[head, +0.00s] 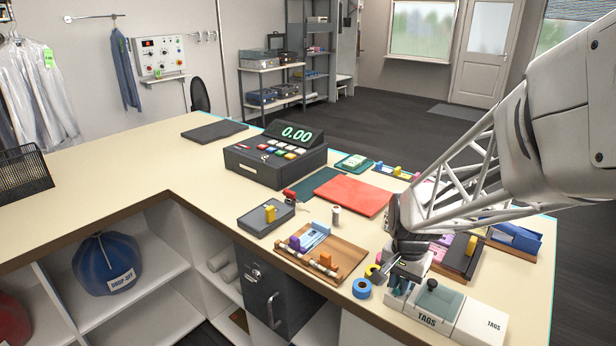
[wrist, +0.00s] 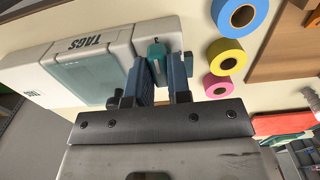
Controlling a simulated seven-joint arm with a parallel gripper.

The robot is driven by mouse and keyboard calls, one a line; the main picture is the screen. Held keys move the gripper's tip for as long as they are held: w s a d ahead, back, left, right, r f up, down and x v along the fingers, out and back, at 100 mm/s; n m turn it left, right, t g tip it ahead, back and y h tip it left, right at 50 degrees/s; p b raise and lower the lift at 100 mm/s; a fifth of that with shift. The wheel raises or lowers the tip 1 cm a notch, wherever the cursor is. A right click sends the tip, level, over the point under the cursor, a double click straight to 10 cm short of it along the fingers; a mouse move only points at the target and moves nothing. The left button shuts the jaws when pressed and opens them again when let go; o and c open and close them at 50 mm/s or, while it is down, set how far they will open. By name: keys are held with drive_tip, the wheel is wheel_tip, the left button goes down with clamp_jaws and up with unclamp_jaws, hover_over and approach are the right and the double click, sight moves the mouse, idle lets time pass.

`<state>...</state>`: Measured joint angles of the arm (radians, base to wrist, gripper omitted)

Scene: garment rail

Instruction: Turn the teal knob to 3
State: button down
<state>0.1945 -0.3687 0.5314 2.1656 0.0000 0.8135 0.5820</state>
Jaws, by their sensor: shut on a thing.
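The teal knob (wrist: 156,52) sits on a white panel at one end of the TAGS dispenser (wrist: 25,85), between my fingers in the wrist view. A small dark mark shows by the knob, too small to read as a number. My gripper (wrist: 160,75) is shut on the knob, with one finger on each side of it. In the head view my gripper (head: 399,280) points down at the left end of the white TAGS dispenser (head: 478,322). There the knob is hidden behind my fingers, and I cannot tell its setting.
Blue tape (head: 362,288) lies just left of my gripper, with yellow tape (wrist: 227,53) and pink tape (wrist: 218,87) close by. A wooden tray (head: 345,257) is farther left. A till (head: 275,160) stands behind. The counter's front edge is near.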

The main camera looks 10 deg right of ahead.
sight(400, 283)
idle(0.4)
drive_tip(key=c, duration=1.1)
unclamp_jaws()
drive_tip(key=shift+o, duration=0.2)
drive_tip(key=shift+r, duration=0.1)
drive_tip(key=shift+r, duration=3.85)
drive_tip(key=s+a+r+n+t, duration=0.1)
drive_tip(key=s+a+r+n, duration=0.2)
drive_tip(key=s, duration=0.5)
drive_tip(key=s+a+r+n+t, duration=0.1)
drive_tip(key=s+a+r+n, duration=0.2)
drive_tip(key=s+a+n, duration=0.2)
drive_tip(key=s, duration=0.3)
drive_tip(key=shift+s+a+r+n+t, duration=0.2)
drive_tip(key=shift+a+r+n+t, duration=0.1)
drive_tip(key=shift+n, duration=0.1)
